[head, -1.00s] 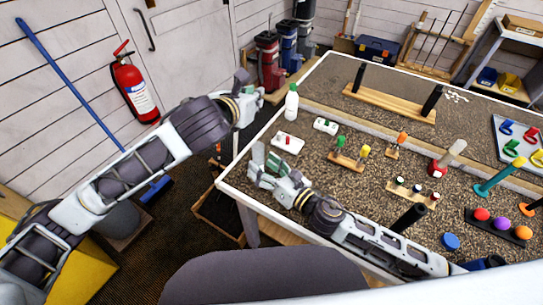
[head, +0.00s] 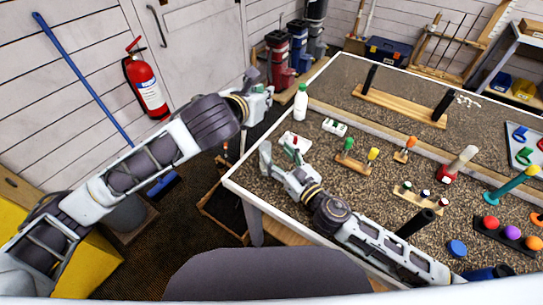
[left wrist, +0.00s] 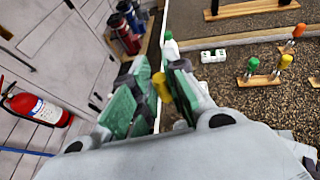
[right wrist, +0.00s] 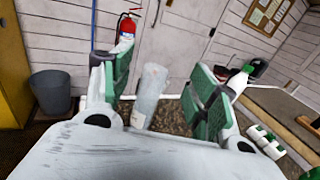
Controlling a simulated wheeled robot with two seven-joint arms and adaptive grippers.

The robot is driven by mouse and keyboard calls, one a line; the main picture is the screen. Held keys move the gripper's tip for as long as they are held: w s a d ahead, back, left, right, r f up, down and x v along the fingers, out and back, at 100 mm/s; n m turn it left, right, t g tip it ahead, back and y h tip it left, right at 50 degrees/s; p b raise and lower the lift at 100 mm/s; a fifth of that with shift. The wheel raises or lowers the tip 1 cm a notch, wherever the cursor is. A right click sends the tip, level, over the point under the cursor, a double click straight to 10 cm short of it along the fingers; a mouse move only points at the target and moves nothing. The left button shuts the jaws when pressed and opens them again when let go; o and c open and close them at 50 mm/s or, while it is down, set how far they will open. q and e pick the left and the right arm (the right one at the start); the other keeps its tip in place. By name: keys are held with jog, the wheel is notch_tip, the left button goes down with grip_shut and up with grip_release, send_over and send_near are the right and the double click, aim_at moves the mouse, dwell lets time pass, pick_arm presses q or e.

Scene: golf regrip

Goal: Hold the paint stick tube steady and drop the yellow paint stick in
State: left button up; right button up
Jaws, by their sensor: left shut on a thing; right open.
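My left gripper (head: 262,86) is raised beyond the bench's left edge. In the left wrist view its green pads (left wrist: 152,92) are shut on the yellow paint stick (left wrist: 162,87), of which a short part shows. The stick cannot be made out in the head view. My right gripper (head: 279,155) is open, low at the bench's left edge. In the right wrist view a translucent, pale tube (right wrist: 150,94) stands roughly upright between its spread fingers (right wrist: 160,95), nearer the left finger. Its lower end is hidden by the gripper body. I cannot make out the tube in the head view.
A white bottle (head: 300,102) and a white block (head: 334,127) stand beyond my right gripper. A wooden stand with green and yellow handles (head: 358,154) lies to the right. A fire extinguisher (head: 146,85) hangs on the left wall. Several coloured items fill the bench's right side.

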jog(key=shift+f, duration=2.8)
jog(key=shift+f, duration=0.1)
jog(key=shift+f, duration=1)
jog(key=shift+x, duration=3.75)
jog(key=c, duration=1.1)
